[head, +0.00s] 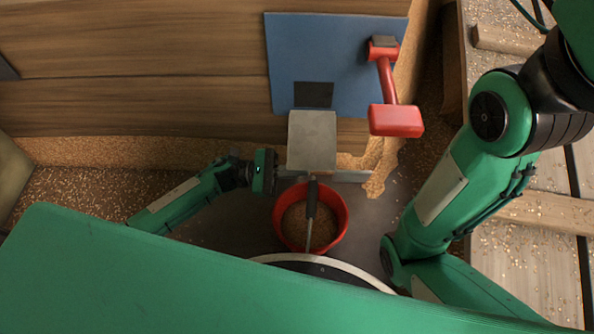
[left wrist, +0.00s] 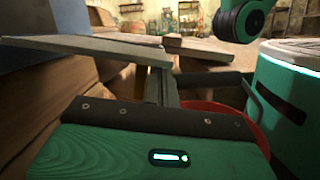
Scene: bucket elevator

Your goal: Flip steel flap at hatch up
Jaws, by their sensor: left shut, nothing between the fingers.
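The steel flap (head: 312,142) is a plain grey square plate. It juts out below the dark hatch opening (head: 314,95) in the blue panel (head: 290,55). In the left wrist view the flap (left wrist: 85,44) is seen nearly edge-on, close to level. My left gripper (head: 268,172) is shut and empty, just left of the flap's near left corner. Its body fills the bottom of the left wrist view. I cannot tell whether it touches the flap. My right arm shows at the right of the head view, but its gripper is out of view.
A red bucket (head: 345,212) with grain and a dark-handled tool (head: 312,205) stands just in front of the flap. A red lever (head: 387,85) with a block-shaped end sits right of the hatch. Grain lies along the plank wall (head: 130,100).

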